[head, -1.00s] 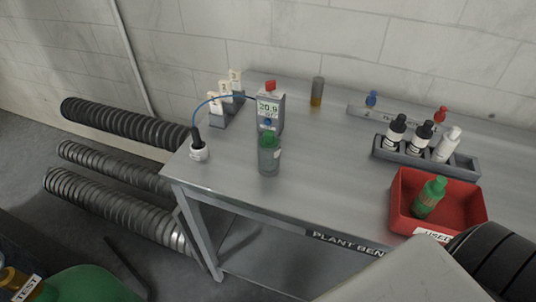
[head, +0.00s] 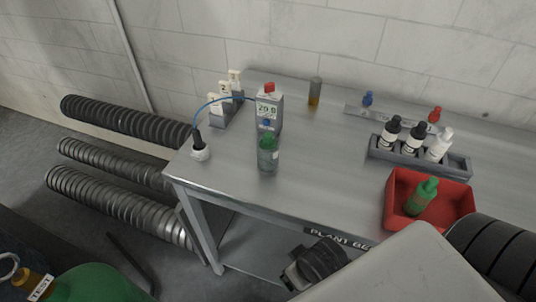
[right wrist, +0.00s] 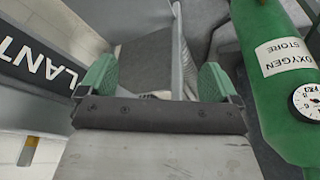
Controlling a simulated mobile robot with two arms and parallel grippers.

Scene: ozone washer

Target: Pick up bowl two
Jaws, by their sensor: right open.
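Three white-topped pieces stand in a grey rack at the back left of the bench in the head view. The middle piece (head: 224,91) bears a 2; I cannot tell clearly whether it is bowl two. My right gripper (right wrist: 158,82) is open and empty in the right wrist view, its green pads wide apart. It is low beside the bench's front edge, away from the rack. In the head view, a dark part of my right arm shows at the bench front, but the fingertips cannot be made out. My left gripper is not in view.
The bench (head: 320,175) holds a meter (head: 268,112), a green-topped clear container (head: 268,155), a bottle rack (head: 418,160) and a red tray (head: 397,210) with a green bottle. A green cylinder (right wrist: 270,75) stands close to the right gripper. Ribbed hoses (head: 120,205) lie left.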

